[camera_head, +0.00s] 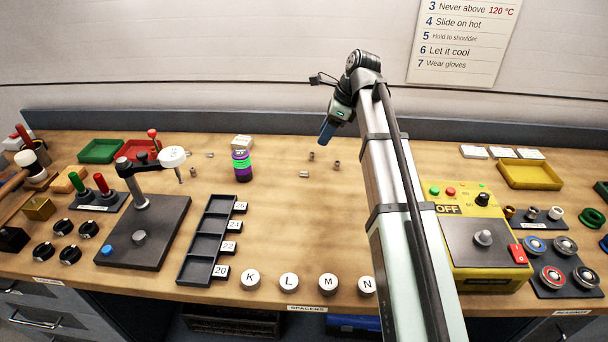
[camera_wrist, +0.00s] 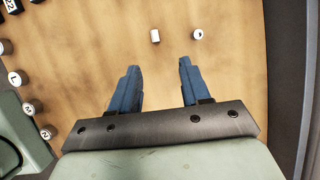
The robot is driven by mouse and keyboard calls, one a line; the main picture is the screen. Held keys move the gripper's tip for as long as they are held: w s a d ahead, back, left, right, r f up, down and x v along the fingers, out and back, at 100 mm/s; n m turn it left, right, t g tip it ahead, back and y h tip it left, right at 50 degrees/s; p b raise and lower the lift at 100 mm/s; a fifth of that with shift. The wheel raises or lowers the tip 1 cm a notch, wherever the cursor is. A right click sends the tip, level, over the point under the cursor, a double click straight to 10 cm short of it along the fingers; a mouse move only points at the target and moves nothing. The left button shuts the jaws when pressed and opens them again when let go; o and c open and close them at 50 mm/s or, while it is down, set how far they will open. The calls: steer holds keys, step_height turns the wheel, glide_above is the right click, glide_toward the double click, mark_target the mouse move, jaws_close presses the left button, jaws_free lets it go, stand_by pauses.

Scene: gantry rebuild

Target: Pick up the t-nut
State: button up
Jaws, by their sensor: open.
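My gripper (camera_head: 327,131) is raised above the bench at the right of centre in the head view. In the wrist view its blue fingers (camera_wrist: 159,66) are apart with nothing between them. Two small metal pieces lie beyond the fingertips there: a short pale cylinder on its side (camera_wrist: 155,36) and a round piece with a dark hole (camera_wrist: 198,33). In the head view small metal parts lie at the middle (camera_head: 304,174), with others beside the bottle (camera_head: 210,155) and near the press arm (camera_head: 194,172). I cannot tell which one is the t-nut.
A purple-green bottle (camera_head: 242,166) stands left of my gripper. A black slotted tray (camera_head: 205,240), lettered round pieces (camera_head: 288,281) and a press (camera_head: 130,240) are at the left and front. A heater box (camera_head: 475,240) stands right of my arm. The wood around the middle parts is clear.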

glide_toward(305, 172)
steer(key=shift+x, duration=4)
steer(key=shift+c, duration=0.5)
jaws_close()
